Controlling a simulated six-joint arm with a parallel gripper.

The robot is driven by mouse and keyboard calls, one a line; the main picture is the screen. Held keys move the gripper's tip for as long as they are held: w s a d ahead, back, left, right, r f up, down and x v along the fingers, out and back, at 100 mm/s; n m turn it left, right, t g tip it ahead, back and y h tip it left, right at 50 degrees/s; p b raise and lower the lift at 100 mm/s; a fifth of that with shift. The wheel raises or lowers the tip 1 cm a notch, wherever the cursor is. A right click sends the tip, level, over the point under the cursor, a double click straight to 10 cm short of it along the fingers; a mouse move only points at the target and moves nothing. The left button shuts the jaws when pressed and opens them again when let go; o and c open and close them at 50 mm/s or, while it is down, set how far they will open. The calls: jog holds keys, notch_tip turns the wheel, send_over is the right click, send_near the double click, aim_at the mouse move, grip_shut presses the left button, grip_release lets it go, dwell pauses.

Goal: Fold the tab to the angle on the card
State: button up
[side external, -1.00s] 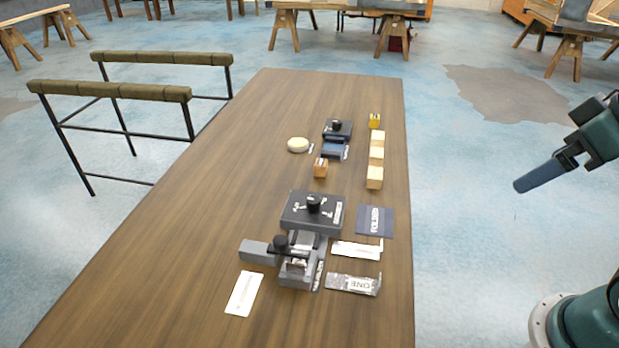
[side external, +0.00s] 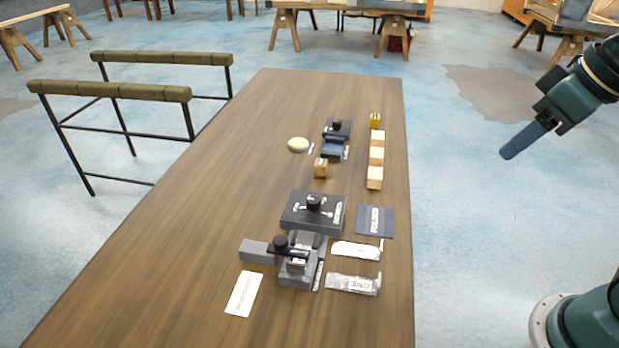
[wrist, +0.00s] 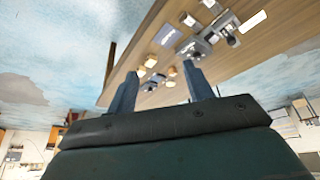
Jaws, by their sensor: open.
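My gripper (side external: 508,152) is open and empty, in the air to the right of the table; both fingers show in the wrist view (wrist: 161,88). A grey bending fixture (side external: 296,273) with a black knob sits at the table's near part. Behind it is a black box (side external: 328,222) with a knob on top and light markings. A white card (side external: 243,294) lies left of the fixture; its print is too small to read. Right of the fixture lie two pale metal strips, a near one (side external: 352,283) marked ONE and a far one (side external: 352,249). Which tab sits in the fixture is unclear.
A dark blue labelled mat (side external: 375,222) lies behind the strips. Farther back are wooden blocks (side external: 376,157), an orange block (side external: 320,168), a round cream disc (side external: 298,145) and a small dark device (side external: 337,130). The table's left side is bare. Trestles stand left.

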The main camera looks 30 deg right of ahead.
jog(key=w+a+r+n+g, duration=0.1)
jog(key=w+a+r, duration=0.1)
jog(key=w, duration=0.7)
jog(key=n+g, duration=0.4)
send_over(314, 199)
notch_tip(314, 199, down, 15)
jog(key=shift+f, duration=0.1)
notch_tip(314, 199, down, 14)
jog(key=shift+r, duration=0.25)
jog(key=c, duration=1)
